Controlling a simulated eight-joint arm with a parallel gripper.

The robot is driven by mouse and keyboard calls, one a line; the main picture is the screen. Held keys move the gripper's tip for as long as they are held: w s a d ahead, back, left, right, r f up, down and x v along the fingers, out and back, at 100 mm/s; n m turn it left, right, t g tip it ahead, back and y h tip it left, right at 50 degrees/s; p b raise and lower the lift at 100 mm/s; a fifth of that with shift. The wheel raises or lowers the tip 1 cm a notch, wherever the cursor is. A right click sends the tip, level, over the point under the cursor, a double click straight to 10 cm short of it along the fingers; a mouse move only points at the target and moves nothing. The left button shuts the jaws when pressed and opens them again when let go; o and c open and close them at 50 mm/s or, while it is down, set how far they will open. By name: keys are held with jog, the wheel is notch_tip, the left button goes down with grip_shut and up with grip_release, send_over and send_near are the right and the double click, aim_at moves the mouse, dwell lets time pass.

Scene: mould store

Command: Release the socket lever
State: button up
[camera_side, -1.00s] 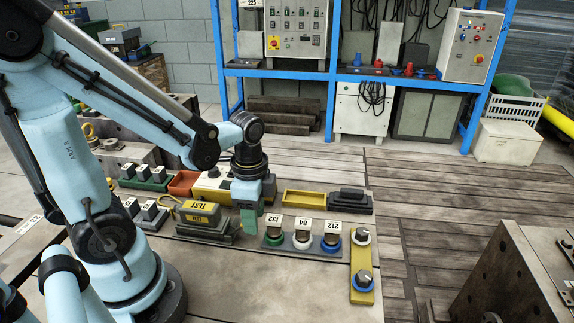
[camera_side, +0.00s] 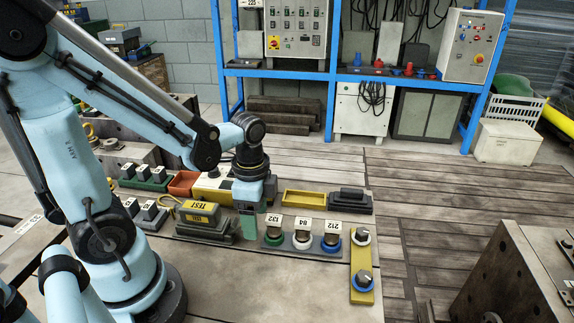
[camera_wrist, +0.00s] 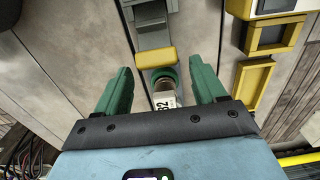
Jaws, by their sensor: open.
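My gripper (camera_side: 249,228) is low over the bench, beside the socket tagged 132. In the wrist view its two green fingers (camera_wrist: 161,88) stand wide apart with nothing held. The green-ringed socket (camera_wrist: 165,76), with a white tag, lies between and just ahead of them. A yellow bar (camera_wrist: 155,57) sits beyond that socket, at the near end of a grey base (camera_wrist: 151,36). It may be the lever; I cannot tell. The grey unit marked TEST (camera_side: 193,228) stands left of my gripper, which hides its right end in the side view.
White-ringed socket 84 (camera_side: 302,242) and blue-ringed socket 212 (camera_side: 331,246) stand to the right. A yellow plate with two knobs (camera_side: 362,285) lies beyond. A yellow tray (camera_side: 304,198) and a dark block (camera_side: 350,200) are behind. The front bench is clear.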

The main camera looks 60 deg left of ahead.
jog(key=shift+r, duration=0.1)
notch_tip(320, 180, up, 12)
dwell(0.8)
jog(key=w+d+n+t, duration=0.1)
jog(key=n+t, duration=0.1)
jog(key=n, duration=0.1)
jog(key=w+d+f+n+t, duration=0.1)
jog(key=n+t, duration=0.1)
jog(key=n, duration=0.1)
jog(key=w+d+f+n+t, duration=0.1)
jog(key=n+t, duration=0.2)
jog(key=shift+w+d+f, duration=0.15)
jog(key=shift+w+d, duration=0.05)
